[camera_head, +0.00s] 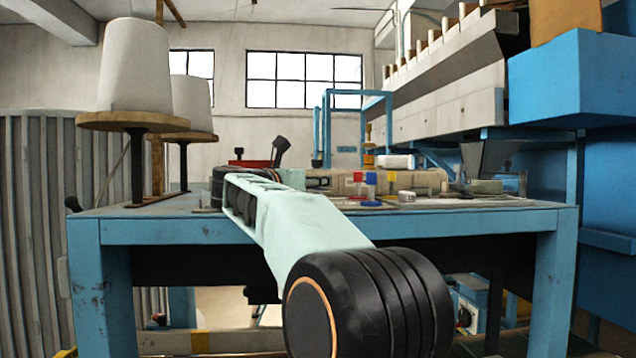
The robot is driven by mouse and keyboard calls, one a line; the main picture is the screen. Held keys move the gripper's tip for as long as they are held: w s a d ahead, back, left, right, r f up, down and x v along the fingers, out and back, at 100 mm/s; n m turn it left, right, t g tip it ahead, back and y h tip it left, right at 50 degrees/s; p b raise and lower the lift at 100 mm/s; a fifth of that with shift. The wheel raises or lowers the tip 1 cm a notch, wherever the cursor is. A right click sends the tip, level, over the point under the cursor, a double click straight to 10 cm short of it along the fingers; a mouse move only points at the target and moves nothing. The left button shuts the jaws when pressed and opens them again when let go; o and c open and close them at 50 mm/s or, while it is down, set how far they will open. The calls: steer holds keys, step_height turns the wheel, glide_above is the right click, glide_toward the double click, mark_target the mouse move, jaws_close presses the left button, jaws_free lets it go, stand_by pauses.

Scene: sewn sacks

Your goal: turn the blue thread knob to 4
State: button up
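A small blue-topped piece (371,178) stands on the blue-framed table (470,222), beside a red-topped piece (358,177). It may be the blue thread knob, but it is too small to tell, and no number or pointer on it can be read. A flat blue disc (371,203) lies just in front of it. My arm reaches from the bottom centre up and left over the table edge.
White thread cones (136,70) stand on round wooden plates at the left. A dark upright part on a red base (258,163) sits behind my arm. A grey hopper (487,157) and blue bins (572,80) are at the right. The table's right front is fairly clear.

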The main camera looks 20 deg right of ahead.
steer(key=v, duration=0.9)
steer(key=shift+s+a, duration=0.2)
steer(key=shift+s, duration=0.1)
